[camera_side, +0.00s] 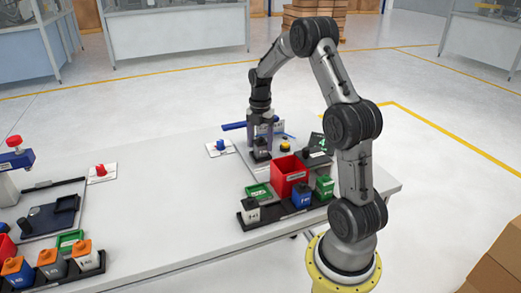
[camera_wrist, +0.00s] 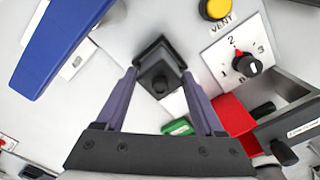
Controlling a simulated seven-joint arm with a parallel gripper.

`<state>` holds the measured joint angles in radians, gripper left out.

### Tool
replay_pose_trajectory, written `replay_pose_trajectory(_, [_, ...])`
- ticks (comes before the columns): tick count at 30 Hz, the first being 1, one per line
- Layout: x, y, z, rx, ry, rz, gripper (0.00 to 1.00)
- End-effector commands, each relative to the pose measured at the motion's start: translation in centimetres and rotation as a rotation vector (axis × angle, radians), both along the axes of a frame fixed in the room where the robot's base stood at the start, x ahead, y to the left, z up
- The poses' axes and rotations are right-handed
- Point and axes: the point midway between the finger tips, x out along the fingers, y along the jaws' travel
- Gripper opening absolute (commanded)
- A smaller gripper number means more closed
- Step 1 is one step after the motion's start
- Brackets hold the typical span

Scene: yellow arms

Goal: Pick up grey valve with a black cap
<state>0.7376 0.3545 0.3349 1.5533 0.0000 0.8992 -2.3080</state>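A dark grey valve with a black cap (camera_wrist: 158,80) stands between the fingertips of my gripper (camera_wrist: 160,74) in the wrist view. In the side view the valve (camera_side: 261,153) is a dark block at the lower end of my gripper (camera_side: 262,136), on or just above the panel. My gripper points down with its fingers apart, one on each side of the valve. The fingertips look close to its sides, but I cannot tell whether they touch it. The valve's lower part is partly hidden.
A red open box (camera_side: 289,176) stands close by, in front. A black rack (camera_side: 275,217) holds white, blue and green blocks. The panel has a yellow button (camera_wrist: 215,8) and a numbered dial (camera_wrist: 244,62). A blue bar (camera_wrist: 60,42) lies left of my gripper. The table's middle (camera_side: 170,180) is clear.

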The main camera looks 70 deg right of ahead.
Motion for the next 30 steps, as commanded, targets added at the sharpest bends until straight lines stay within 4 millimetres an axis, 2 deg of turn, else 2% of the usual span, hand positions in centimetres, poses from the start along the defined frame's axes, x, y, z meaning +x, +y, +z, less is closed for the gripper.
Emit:
replay_pose_trajectory(1, [0.0,0.0,0.0,0.000,0.000,0.000,0.46])
replay_pose_trajectory(6, [0.0,0.0,0.0,-0.001,0.000,0.000,0.15])
replay_pose_trajectory(9, [0.0,0.0,0.1,-0.001,-0.001,0.000,0.01])
replay_pose_trajectory(16, [0.1,0.0,0.3,-0.002,-0.002,0.000,0.01])
replay_pose_trajectory(20, [0.1,-0.1,1.1,-0.002,-0.003,0.000,0.01])
replay_pose_trajectory(25, [0.1,-0.1,3.5,-0.004,-0.004,0.000,0.01])
replay_pose_trajectory(30, [-2.1,1.9,6.9,-0.005,-0.006,0.000,0.01])
